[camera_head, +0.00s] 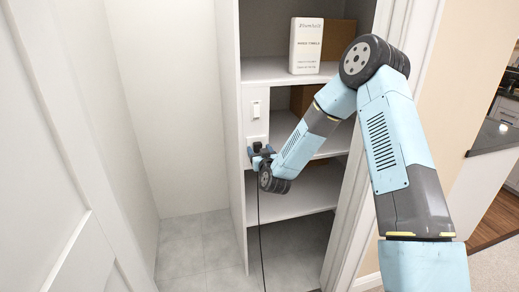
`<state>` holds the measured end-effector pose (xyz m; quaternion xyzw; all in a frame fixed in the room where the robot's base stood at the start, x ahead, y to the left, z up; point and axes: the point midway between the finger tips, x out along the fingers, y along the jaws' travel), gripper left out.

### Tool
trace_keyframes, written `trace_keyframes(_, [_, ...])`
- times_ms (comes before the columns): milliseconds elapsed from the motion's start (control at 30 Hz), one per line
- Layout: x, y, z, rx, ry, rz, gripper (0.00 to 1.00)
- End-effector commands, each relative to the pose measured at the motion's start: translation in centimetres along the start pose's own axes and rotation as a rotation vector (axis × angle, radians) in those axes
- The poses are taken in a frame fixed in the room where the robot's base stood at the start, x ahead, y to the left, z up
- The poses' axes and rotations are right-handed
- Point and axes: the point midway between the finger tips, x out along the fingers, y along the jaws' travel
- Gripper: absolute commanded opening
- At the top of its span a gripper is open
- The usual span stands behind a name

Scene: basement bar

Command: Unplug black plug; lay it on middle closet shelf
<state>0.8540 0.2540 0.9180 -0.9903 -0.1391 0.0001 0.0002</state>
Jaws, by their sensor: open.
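The black plug (257,145) is a small dark shape at the front of the closet's side wall, below a white switch. A thin black cord (261,232) hangs from the gripper area down to the floor. My gripper (257,154) is at the plug, with its jaws open. The wrist hides part of this spot, so I cannot tell whether the jaws are around the plug or just beside it. The middle closet shelf (338,137) is behind my arm, partly hidden. A brown box (300,98) stands on it.
The upper shelf (262,72) holds a white box (306,46) and a brown box (340,38). A white door (45,170) is at the left. The door frame (352,215) stands close to my arm.

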Motion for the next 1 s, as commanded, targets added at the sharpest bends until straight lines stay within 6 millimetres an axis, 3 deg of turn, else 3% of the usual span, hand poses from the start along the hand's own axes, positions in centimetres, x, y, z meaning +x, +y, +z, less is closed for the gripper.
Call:
trace_keyframes(233, [0.92,-0.03,0.02,0.0,-0.001,-0.001,0.7])
trace_keyframes(1000, [0.94,-0.04,-0.01,0.0,0.0,0.0,0.7])
